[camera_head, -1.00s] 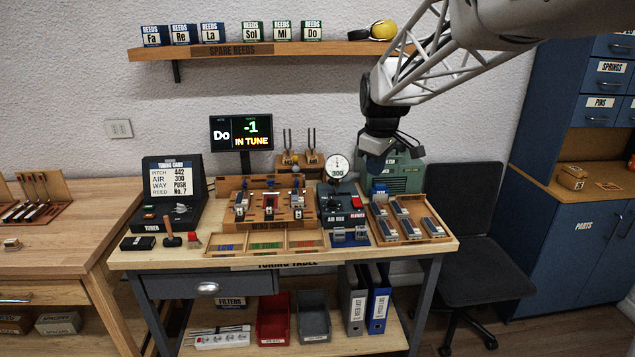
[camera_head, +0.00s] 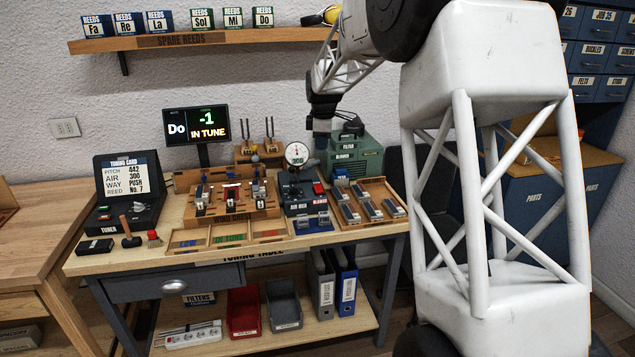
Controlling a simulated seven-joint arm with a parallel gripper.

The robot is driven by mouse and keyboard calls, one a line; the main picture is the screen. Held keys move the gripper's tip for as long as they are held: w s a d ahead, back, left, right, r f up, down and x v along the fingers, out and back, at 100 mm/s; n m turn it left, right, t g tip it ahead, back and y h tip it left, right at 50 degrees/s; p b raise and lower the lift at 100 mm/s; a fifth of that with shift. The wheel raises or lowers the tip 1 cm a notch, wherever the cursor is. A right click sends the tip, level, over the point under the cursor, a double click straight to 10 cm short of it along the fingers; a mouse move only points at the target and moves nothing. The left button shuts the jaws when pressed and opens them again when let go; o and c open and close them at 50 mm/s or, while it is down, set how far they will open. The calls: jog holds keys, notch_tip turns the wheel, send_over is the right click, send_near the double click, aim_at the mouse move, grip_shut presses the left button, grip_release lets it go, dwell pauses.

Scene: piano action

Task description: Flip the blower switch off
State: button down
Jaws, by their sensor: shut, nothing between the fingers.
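The air box (camera_head: 296,206) is a dark unit on the right half of the tuning table. A red rocker switch (camera_head: 318,188) sits on its right side, above a red label that seems to read blower. Which way the rocker is tipped is too small to tell. A round gauge (camera_head: 297,154) stands at the back of the box, reading 300. My gripper (camera_head: 321,146) points down above and behind the switch, apart from it, in front of the green blower unit (camera_head: 368,158). It is shut and empty; its fingertips are small and dark here.
The wooden wind chest (camera_head: 232,213) stands left of the air box. A tray of metal blocks (camera_head: 372,206) lies close on its right. The tuner (camera_head: 128,208) and a display (camera_head: 197,123) stand further left. My own arm link fills the right side.

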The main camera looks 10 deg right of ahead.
aim_at(318, 188)
jog(key=w+d+f+n, duration=0.1)
jog(key=w+f+n, duration=0.1)
jog(key=w+f, duration=0.4)
jog(key=w, duration=0.4)
jog(key=shift+d+n, duration=0.15)
jog(key=shift+n, duration=0.25)
jog(key=shift+f, duration=0.15)
jog(key=f, duration=0.4)
jog(key=w+f, duration=0.1)
jog(key=f, duration=0.8)
jog(key=shift+w+f, duration=0.3)
jog(key=shift+f, duration=0.05)
jog(key=shift+f, duration=0.2)
jog(key=shift+s, duration=0.1)
jog(key=shift+s+r, duration=0.2)
jog(key=shift+s, duration=0.4)
